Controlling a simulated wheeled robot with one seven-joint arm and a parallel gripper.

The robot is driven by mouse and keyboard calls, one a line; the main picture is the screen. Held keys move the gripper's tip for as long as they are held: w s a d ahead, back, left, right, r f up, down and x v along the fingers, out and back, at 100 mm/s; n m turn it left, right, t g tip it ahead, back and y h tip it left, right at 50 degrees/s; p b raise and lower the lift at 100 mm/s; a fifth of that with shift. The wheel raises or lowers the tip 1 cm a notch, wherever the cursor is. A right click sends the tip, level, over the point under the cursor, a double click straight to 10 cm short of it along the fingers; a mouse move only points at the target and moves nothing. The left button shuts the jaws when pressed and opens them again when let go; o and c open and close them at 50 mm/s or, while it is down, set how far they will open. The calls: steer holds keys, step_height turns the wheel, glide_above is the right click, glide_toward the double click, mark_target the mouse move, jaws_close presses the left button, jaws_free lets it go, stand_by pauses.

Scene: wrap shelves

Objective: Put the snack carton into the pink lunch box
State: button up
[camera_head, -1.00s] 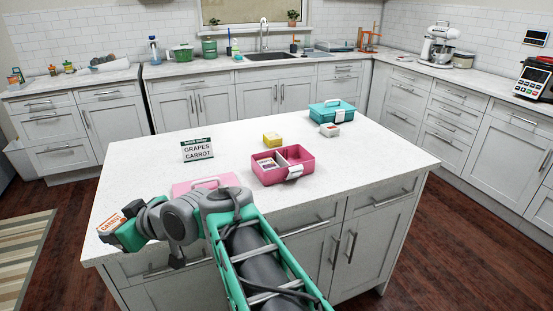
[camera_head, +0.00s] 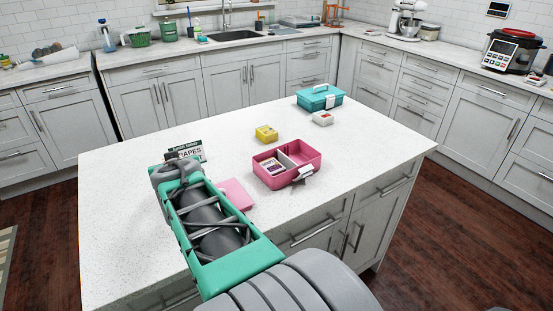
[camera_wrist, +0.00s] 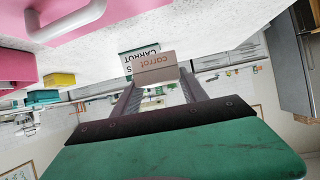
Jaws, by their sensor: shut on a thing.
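My gripper (camera_wrist: 158,84) is shut on a small brown carton labelled carrot (camera_wrist: 155,69), seen in the wrist view between its fingers. In the head view my arm hides the gripper and the carton. The pink lunch box (camera_head: 263,180) stands open on the island, to the right of my arm. Its left compartment holds a small carton labelled grapes or similar, print too small to read (camera_head: 273,167); the right compartment looks empty. A pink lid (camera_head: 236,194) lies flat to its left. In the wrist view pink parts show at the upper left (camera_wrist: 75,28).
A sign reading grapes and carrot (camera_head: 190,150) stands behind my arm, partly hidden. The island top (camera_head: 370,165) is clear on the right.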

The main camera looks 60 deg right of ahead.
steer(key=s+d+r+m+g+h+p, duration=0.1)
steer(key=s+d+r+m+g+h, duration=0.1)
steer(key=s+d+m+g+h, duration=0.5)
steer(key=s+d+r+m+g+y+p, duration=0.1)
steer(key=s+d+r+m+g+p, duration=0.1)
steer(key=s+d+r+m+g, duration=0.45)
steer(key=s+d+r+m+g+y+p, duration=0.1)
steer(key=s+d+m+g, duration=0.15)
steer(key=s, duration=0.75)
steer(key=p, duration=0.3)
glide_above(310, 149)
steer(key=w+a, duration=0.2)
steer(key=a, duration=0.3)
step_height(310, 149, down, 10)
steer(key=shift+t, duration=0.4)
step_height(310, 149, down, 3)
steer(key=shift+r+p, duration=0.15)
steer(key=shift+p, duration=0.45)
steer(key=shift+c, duration=0.8)
steer(key=shift+f, duration=0.45)
jaws_close()
steer(key=o, duration=1.1)
jaws_free()
steer(key=shift+f, duration=0.1)
steer(key=shift+o, duration=2.1)
steer(key=shift+d+r, duration=0.1)
steer(key=shift+r, duration=0.1)
